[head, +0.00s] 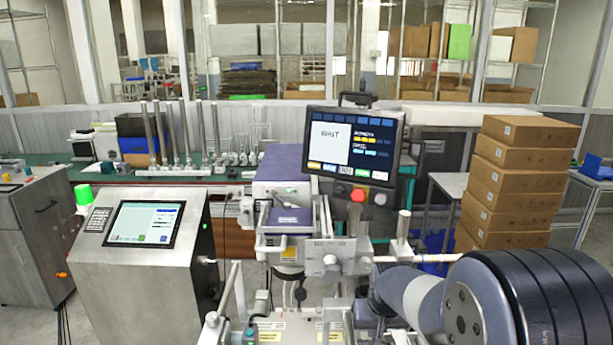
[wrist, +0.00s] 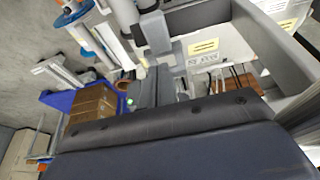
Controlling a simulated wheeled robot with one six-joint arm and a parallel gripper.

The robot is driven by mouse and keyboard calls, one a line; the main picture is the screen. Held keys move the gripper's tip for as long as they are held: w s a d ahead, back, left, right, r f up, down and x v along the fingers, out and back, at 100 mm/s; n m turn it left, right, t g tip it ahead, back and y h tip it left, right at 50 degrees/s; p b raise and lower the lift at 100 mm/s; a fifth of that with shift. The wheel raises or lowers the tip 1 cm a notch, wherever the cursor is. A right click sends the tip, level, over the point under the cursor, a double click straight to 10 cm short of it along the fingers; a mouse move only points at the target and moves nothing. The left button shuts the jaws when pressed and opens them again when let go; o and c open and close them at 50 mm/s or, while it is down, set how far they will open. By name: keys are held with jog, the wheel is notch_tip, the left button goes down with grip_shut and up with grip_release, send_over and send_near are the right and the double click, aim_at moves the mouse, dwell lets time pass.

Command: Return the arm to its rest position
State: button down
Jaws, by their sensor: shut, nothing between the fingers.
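My arm (head: 425,300) reaches in from the lower right of the head view, its large dark joint close to the camera. My gripper is hidden or cannot be made out in the head view. In the wrist view my gripper (wrist: 155,88) shows dark grey fingers, shut and empty, beyond a broad dark body along the bottom. The fingers appear close to grey machine parts, and I cannot tell whether they touch.
A machine with a screen (head: 353,148) stands ahead. A metal console (head: 145,265) is at left. Stacked cartons (head: 515,185) stand on a table at right. The wrist view shows a blue bin (wrist: 62,98) holding a brown box (wrist: 92,104).

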aim_at(370, 341)
jog(key=b+x, duration=0.1)
jog(key=x, duration=0.1)
jog(key=shift+f, duration=0.4)
jog(key=shift+w+r, duration=0.1)
jog(key=shift+w, duration=0.4)
